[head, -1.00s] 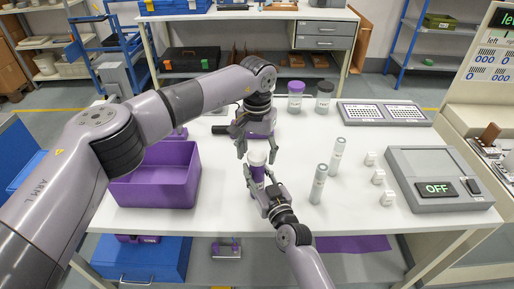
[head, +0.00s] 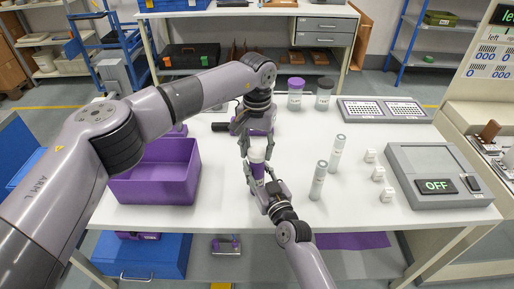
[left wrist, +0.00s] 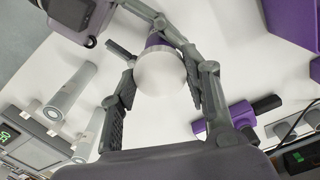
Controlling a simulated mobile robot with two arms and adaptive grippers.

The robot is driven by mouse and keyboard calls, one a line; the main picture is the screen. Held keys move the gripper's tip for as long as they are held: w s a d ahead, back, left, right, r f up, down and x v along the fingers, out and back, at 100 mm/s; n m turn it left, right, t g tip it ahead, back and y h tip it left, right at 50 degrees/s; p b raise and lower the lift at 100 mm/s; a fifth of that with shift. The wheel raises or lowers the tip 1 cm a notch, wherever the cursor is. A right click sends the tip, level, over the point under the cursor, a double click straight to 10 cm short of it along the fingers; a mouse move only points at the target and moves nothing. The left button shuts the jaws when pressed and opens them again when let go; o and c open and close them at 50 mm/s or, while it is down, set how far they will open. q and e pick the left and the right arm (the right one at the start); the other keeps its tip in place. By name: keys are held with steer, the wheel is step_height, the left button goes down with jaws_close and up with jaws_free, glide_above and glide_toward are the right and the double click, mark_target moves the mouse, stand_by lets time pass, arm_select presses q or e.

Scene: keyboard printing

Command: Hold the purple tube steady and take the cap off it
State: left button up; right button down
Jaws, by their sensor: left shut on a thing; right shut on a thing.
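The purple tube (head: 257,170) stands upright near the middle of the white table, with its white cap (head: 257,154) on top. My right gripper (head: 259,183) is shut on the tube's body from the front. My left gripper (head: 256,148) comes down from above and is shut on the cap, with a finger on each side. In the left wrist view the round white cap (left wrist: 160,73) sits between my left fingers and hides most of the tube; a little purple (left wrist: 154,40) shows behind it.
A purple bin (head: 150,188) stands to the left. Two grey-white tubes (head: 318,181) and several small white cubes (head: 378,174) stand to the right, before a grey device reading OFF (head: 440,180). Lidded jars (head: 295,98) and a keyboard-like tray (head: 385,111) are behind.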

arm_select(q)
steer(key=n, duration=0.6)
steer(key=shift+n, duration=0.4)
steer(key=n, duration=1)
steer(key=shift+n, duration=0.4)
steer(key=n, duration=0.3)
steer(key=shift+n, duration=0.3)
steer(key=n, duration=0.7)
steer(key=shift+r, duration=0.1)
steer(key=n, duration=1.2)
steer(key=shift+n, duration=0.4)
steer(key=n, duration=1.2)
steer(key=shift+n, duration=0.3)
